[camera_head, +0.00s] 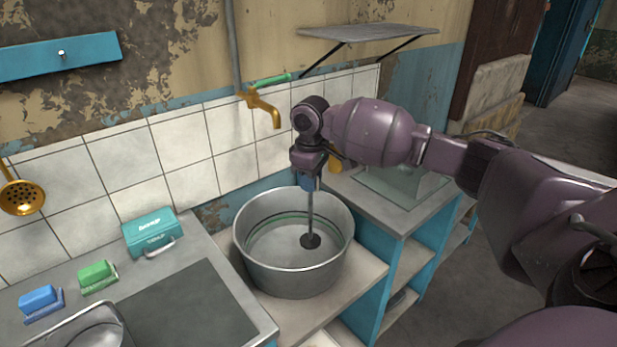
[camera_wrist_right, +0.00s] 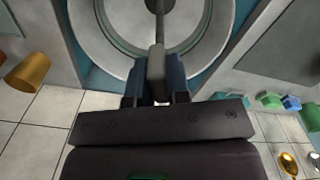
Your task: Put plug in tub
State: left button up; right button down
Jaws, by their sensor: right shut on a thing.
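The plug (camera_head: 311,241) is a dark round disc at the lower end of a thin grey rod. It hangs inside the outline of the round metal tub (camera_head: 265,282), over the tub's floor; I cannot tell whether it touches the floor. My right gripper (camera_head: 309,186) is above the tub, shut on the top of the plug's rod, which stands about upright. In the right wrist view the blue fingers (camera_wrist_right: 157,88) clasp the grey handle of the plug (camera_wrist_right: 157,62), with the tub (camera_wrist_right: 88,32) beyond. My left gripper is out of view.
A brass tap (camera_head: 263,106) juts from the tiled wall behind the tub. A teal box (camera_head: 150,233), a green sponge (camera_head: 97,276) and a blue sponge (camera_head: 40,302) lie on the left counter. A glass tank (camera_head: 400,188) stands to the right. A shelf (camera_head: 368,34) hangs above.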

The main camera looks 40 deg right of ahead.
notch_tip(320, 180, down, 2)
jog(key=shift+b, duration=0.45)
jog(key=shift+f+b, duration=0.7)
jog(key=shift+f, duration=0.25)
jog(key=shift+f+b, duration=0.3)
jog(key=shift+f, duration=3.2)
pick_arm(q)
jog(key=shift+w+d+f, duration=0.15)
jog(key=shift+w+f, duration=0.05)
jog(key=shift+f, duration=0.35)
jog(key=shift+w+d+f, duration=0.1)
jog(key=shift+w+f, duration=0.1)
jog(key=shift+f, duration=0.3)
pick_arm(e)
jog(key=shift+f, duration=0.55)
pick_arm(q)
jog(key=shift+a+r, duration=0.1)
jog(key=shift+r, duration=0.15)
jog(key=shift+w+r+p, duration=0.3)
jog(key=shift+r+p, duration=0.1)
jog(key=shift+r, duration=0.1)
pick_arm(e)
jog(key=shift+f, duration=0.3)
